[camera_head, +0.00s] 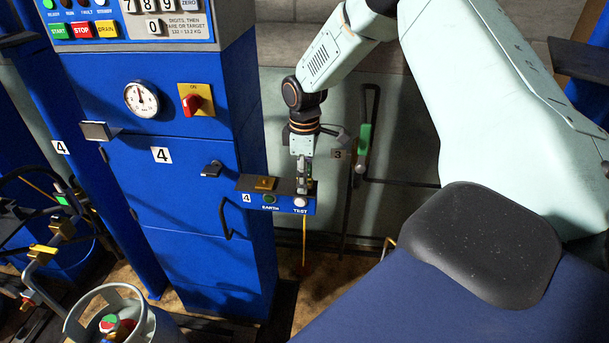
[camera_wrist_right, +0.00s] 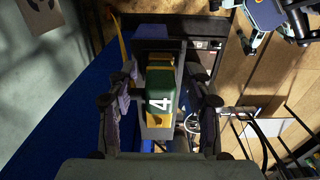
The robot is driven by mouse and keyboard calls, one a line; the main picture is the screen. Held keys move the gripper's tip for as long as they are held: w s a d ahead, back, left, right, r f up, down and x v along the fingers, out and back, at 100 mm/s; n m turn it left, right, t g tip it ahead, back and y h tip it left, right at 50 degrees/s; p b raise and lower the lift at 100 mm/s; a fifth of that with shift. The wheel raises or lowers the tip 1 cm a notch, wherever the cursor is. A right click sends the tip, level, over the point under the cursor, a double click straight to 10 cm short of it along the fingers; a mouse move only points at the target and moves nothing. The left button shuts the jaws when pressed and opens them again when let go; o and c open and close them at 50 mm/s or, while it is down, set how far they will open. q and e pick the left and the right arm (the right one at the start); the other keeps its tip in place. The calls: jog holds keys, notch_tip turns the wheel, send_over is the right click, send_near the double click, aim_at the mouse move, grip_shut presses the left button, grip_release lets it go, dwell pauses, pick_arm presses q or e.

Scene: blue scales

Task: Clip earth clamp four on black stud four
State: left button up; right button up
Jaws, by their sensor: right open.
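Earth clamp four, a green body with a white 4 (camera_wrist_right: 160,96) and yellow-brass ends, lies between the spread fingers of my right gripper (camera_wrist_right: 163,72) in the right wrist view. The fingers are open, one on each side of it, with gaps visible. In the head view my right gripper (camera_head: 304,187) points down at the right end of a blue box (camera_head: 278,206) marked 4, EARTH and TEST; it largely hides the clamp there. A brass block (camera_head: 265,183) sits on the box's dark top. I cannot make out black stud four. My left gripper is not in view.
The blue scale cabinet (camera_head: 190,235) stands left of the box, with a gauge (camera_head: 141,99), a red switch (camera_head: 194,103) and handles. A gas cylinder (camera_head: 125,318) stands at lower left. A green-handled lever (camera_head: 363,145) is on the wall behind. A yellow cord (camera_head: 304,248) hangs below the box.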

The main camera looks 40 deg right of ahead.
notch_tip(320, 180, up, 12)
dwell(0.6)
dwell(0.6)
